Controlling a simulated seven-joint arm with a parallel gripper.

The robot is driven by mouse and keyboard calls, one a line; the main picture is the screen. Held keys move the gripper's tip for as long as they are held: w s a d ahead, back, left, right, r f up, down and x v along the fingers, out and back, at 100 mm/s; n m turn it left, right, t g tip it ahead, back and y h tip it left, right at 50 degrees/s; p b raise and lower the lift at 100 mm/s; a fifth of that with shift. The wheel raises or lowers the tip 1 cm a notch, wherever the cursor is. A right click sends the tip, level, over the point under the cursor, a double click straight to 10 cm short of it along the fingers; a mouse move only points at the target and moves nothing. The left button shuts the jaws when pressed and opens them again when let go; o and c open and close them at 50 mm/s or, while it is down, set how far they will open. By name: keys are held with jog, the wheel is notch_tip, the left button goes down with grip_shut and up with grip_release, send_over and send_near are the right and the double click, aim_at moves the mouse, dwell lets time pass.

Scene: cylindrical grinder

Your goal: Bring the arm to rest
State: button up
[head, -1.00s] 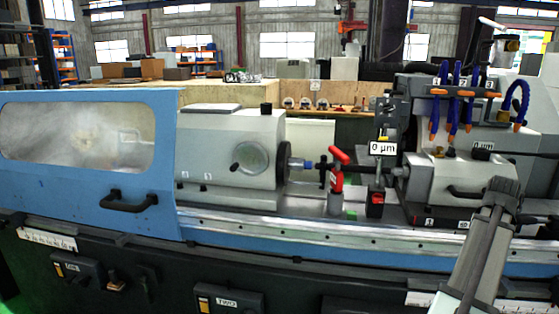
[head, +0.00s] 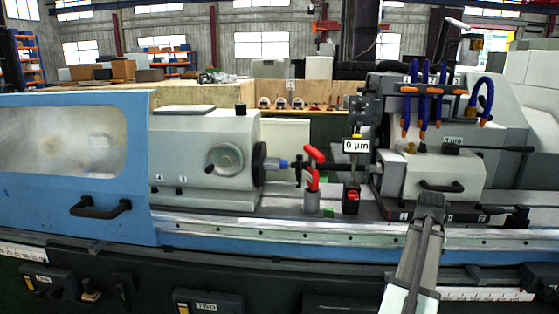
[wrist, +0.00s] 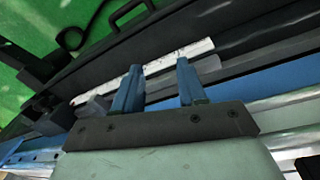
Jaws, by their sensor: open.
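My gripper shows in the wrist view (wrist: 160,88) with two blue-grey fingers apart and nothing between them. Behind the fingers are a pale scale strip and the dark and blue edges of the machine. In the head view my arm rises from the bottom right, and its end (head: 430,200) is in front of the grinder's right housing (head: 445,172). I cannot tell from the head view whether it touches anything.
The blue sliding door (head: 135,150) is at the left, beside the grey workhead (head: 205,165). Blue coolant hoses (head: 422,105) hang above the right housing. Green floor (wrist: 150,15) shows in the wrist view.

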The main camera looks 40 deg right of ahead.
jog(key=w+a+f+n+t+y, duration=0.1)
jog(key=w+a+f, duration=0.4)
jog(key=w+a, duration=0.2)
jog(key=w+a+f+n+t+y, duration=0.1)
jog(key=w+a+f, duration=0.4)
jog(key=w+a, duration=0.2)
jog(key=w+a+f+y, duration=0.1)
jog(key=w+a+f, duration=0.3)
jog(key=w+a, duration=0.4)
jog(key=shift+w+f+n+t+y, duration=0.4)
jog(key=shift+w, duration=0.15)
jog(key=w+a+f+n+g+y, duration=0.1)
jog(key=w+a+f+n+g, duration=0.15)
jog(key=a+f, duration=1.5)
jog(key=s+a+f+n+g, duration=0.25)
jog(key=s+a+f, duration=0.45)
jog(key=a, duration=0.4)
jog(key=s+a+f+n+g+h, duration=0.1)
jog(key=s+a+f+n+h, duration=0.1)
jog(key=s+a+f, duration=0.3)
jog(key=s+a+f+n+g+h, duration=0.2)
jog(key=s+a+f, duration=0.3)
jog(key=s, duration=0.8)
notch_tip(320, 180, down, 4)
jog(key=shift+a+r+n+g, duration=0.2)
jog(key=shift+n+g, duration=0.1)
jog(key=shift+n, duration=0.1)
